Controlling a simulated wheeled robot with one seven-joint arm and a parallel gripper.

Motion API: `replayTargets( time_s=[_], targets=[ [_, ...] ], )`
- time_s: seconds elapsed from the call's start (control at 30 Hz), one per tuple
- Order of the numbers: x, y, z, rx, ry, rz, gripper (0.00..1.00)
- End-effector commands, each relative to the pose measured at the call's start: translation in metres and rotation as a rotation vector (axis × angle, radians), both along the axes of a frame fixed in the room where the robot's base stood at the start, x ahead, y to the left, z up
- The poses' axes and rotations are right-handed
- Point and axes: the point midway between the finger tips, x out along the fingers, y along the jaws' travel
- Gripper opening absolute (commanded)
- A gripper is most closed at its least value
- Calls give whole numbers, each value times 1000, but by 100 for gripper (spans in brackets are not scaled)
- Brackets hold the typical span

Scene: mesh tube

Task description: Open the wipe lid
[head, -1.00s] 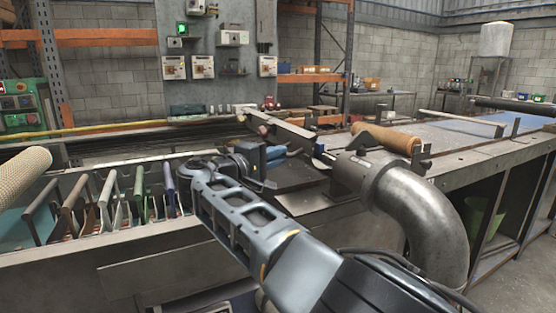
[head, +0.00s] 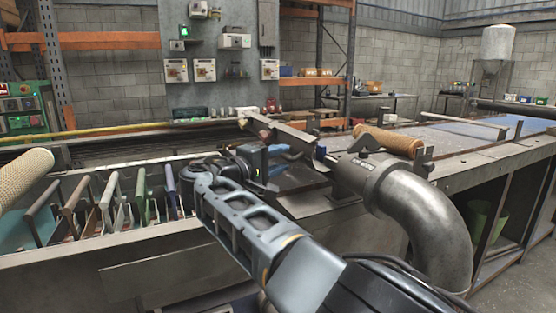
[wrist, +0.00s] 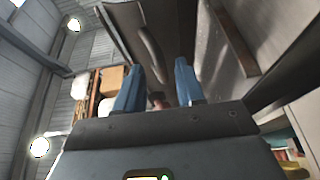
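My gripper (head: 286,152) is at the machine's middle, in front of a slanted dark metal flap (head: 278,132) beside the pipe elbow. I cannot tell for sure whether this flap is the wipe lid. In the wrist view my gripper (wrist: 159,82) shows two blue fingers standing apart, with a clear gap. A grey panel with a curved, handle-like bar (wrist: 150,52) lies beyond the fingers. A small brownish knob-like end (wrist: 157,100) shows between the fingers, farther off or near their base; I see no grip on it. My arm hides part of the machine front.
A large metal pipe elbow (head: 428,215) stands just right of my gripper. A tan mesh roll (head: 388,140) lies on the bench behind it. Several upright handled plates (head: 105,203) stand in a trough at left, near another mesh tube (head: 22,178). Open space is above the bench.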

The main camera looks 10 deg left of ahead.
Motion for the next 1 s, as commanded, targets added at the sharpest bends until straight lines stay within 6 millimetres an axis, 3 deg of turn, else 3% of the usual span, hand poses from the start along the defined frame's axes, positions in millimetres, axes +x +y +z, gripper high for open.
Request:
replayTargets(
  time_s=[0.17,0.6,1.0],
  targets=[
    [-8,6,0,0,0,2,38],
    [-60,40,0,0,0,2,38],
    [-65,43,0,0,0,0,38]
  ],
)
